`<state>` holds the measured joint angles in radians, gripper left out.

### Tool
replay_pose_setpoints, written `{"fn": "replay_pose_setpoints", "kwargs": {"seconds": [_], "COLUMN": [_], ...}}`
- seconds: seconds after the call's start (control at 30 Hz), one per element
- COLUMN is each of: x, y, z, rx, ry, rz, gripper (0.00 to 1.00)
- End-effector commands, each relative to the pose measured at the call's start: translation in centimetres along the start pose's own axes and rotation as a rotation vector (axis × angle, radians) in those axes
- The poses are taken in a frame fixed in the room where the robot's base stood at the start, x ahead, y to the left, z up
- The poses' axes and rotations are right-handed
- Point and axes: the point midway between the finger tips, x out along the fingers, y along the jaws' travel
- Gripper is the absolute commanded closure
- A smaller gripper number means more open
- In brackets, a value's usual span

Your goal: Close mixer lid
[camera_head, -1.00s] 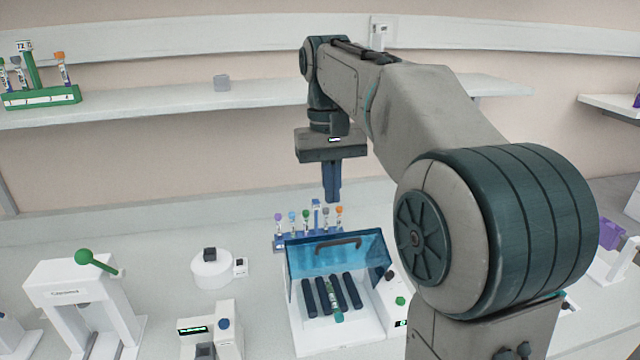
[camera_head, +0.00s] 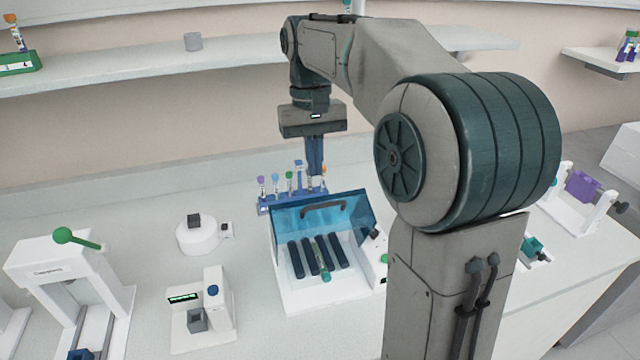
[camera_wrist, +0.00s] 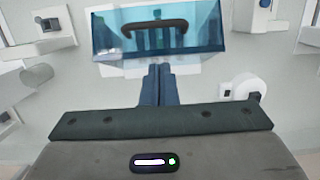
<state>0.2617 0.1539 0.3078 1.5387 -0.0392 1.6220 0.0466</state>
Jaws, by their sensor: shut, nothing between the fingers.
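The mixer (camera_head: 345,296) is a white box on the bench, with dark rollers inside and a tube with a teal cap (camera_head: 322,262) lying among them. Its clear blue lid (camera_head: 355,208) stands raised at the back, with a dark handle (camera_head: 323,210) across it. The lid (camera_wrist: 200,30) and handle (camera_wrist: 154,27) also show in the wrist view, ahead of my fingers. My gripper (camera_head: 315,172) points down above and behind the lid, near the tube rack. Its blue fingers (camera_wrist: 158,72) are together and empty, apart from the lid as far as I can tell.
A rack of coloured-cap tubes (camera_head: 262,204) stands just behind the mixer, close to my fingers. A round white device (camera_head: 198,238) and a white device with a display (camera_head: 190,322) stand to the left. A wall shelf (camera_head: 130,72) runs behind my arm.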

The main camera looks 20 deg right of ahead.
Motion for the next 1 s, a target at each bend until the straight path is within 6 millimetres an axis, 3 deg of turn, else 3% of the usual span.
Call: {"fn": "replay_pose_setpoints", "kwargs": {"seconds": [0.03,0.4,1.0], "x": [0.9,3.2,3.7], "y": [0.0,0.0,0.1], "z": [0.1,2.6,2.8], "rx": [0.001,0.002,0.004], "ry": [-0.004,0.0,0.011], "rz": [0.0,-0.001,-0.001], "gripper": [1.0,1.0,1.0]}}
